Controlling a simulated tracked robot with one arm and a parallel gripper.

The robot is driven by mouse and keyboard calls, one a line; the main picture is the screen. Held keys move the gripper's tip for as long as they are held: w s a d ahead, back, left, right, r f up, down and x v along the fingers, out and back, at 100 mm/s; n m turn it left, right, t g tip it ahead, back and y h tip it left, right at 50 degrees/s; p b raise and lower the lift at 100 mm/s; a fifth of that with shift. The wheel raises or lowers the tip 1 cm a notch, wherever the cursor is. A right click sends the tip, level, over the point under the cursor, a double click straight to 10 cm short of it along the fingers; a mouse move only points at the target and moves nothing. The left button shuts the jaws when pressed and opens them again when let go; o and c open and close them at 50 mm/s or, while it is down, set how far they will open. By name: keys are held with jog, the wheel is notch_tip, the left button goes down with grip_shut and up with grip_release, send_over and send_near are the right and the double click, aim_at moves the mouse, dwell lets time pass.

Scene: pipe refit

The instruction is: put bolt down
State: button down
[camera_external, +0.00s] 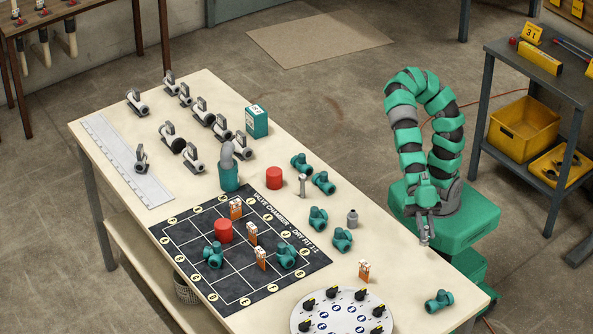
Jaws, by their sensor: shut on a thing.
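My gripper (426,236) hangs at the end of the green and grey arm, over the right edge of the table. It points down and is shut on a small grey piece, taken to be the bolt; its outline blends with the grey fingers. A separate silver, bolt-shaped piece (302,185) stands upright on the table between the red cylinder and the green pipe fittings, well left of my gripper. Bare tabletop (395,262) lies just left of and below my gripper.
A black grid mat (175,238) holds green fittings, orange-white pieces and a red cylinder. A round dial plate (343,312) lies at the front.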

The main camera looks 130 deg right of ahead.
jog(key=shift+s+d, duration=0.15)
jog(key=shift+s, duration=0.1)
